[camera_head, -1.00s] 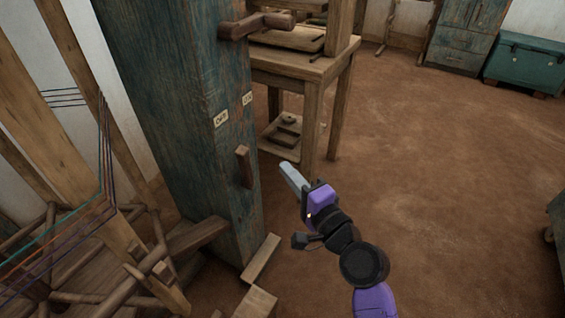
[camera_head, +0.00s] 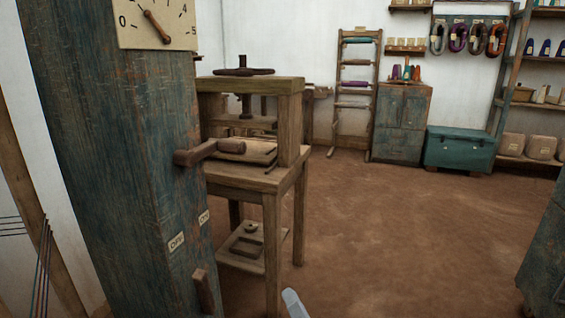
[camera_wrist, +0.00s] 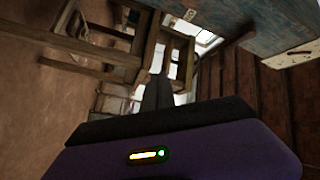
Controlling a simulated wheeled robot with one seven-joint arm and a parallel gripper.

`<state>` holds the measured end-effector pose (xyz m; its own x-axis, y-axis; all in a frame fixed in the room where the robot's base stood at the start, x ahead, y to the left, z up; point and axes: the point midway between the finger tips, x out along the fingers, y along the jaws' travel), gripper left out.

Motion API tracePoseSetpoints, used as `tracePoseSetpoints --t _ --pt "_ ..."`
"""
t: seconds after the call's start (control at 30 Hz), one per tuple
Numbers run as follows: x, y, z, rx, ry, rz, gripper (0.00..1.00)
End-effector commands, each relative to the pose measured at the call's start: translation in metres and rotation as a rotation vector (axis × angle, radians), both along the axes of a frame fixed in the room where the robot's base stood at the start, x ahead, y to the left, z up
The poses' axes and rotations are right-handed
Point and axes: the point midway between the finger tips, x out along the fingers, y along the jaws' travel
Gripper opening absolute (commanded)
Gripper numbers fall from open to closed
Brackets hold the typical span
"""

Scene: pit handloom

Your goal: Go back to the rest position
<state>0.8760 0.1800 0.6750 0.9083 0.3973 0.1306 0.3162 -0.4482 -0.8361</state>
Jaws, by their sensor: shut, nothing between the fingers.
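The rest of my arm is out of the head view.
The post carries a dial (camera_head: 157,25), a wooden crank (camera_head: 208,152) and a small lever (camera_head: 203,291) near OFF and ON labels. A wooden press table (camera_head: 262,183) stands behind it. A teal chest (camera_head: 460,148) is farther back. The brown floor (camera_head: 390,230) at right is open.

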Motion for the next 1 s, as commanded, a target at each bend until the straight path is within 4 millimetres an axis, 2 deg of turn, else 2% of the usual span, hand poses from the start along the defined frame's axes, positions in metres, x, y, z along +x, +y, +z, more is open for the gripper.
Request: tracePoseSetpoints --t 0.2,0.5,0.8,1.0 --pt "-0.070 -0.058 -0.032 -0.234 -0.064 -0.177 0.00" --pt "-0.182 -0.122 -0.052 -0.578 -0.101 -0.344 0.00" --pt "-0.290 -0.159 -0.050 -0.879 -0.071 -0.391 0.00" --pt "-0.344 -0.171 -0.047 -1.003 -0.011 -0.369 0.00"
